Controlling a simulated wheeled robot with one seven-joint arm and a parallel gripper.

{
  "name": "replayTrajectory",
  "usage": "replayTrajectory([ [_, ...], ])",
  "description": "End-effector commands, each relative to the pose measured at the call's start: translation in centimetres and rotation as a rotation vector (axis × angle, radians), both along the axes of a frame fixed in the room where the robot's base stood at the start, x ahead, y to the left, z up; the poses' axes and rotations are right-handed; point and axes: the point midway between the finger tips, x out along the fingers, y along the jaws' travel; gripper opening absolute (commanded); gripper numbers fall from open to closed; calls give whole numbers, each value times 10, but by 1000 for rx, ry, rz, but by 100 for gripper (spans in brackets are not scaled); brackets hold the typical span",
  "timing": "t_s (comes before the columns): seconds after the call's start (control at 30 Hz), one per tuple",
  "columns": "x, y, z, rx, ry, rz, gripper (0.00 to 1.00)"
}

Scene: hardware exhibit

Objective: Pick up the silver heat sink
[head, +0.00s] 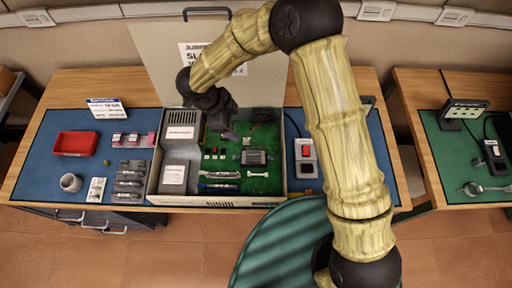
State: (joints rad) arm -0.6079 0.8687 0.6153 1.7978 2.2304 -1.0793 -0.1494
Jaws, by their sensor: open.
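A small grey block (254,157) on the green board looks like the silver heat sink, though it is too small to be sure. It sits right of the middle of the open metal case (152,172). My gripper (228,128) is open over the back part of the case, up and to the left of the block and apart from it. The fingertips are small and dark, and my wrist hides part of what lies behind them.
Large grey boxes (180,133) fill the case's left side, and its raised lid (150,45) stands behind. A red tray (75,143) and small parts lie left. A red-switch device (305,150) stands right. Another table (415,95) is further right.

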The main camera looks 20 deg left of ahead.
Motion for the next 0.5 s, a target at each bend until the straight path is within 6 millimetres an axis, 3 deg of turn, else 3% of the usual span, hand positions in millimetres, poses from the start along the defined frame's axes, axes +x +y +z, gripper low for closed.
replayTrajectory([
  [0.13,-22,5,-3,-30,56,-27,73],
  [0.5,-23,4,-7,-33,56,-23,73],
])
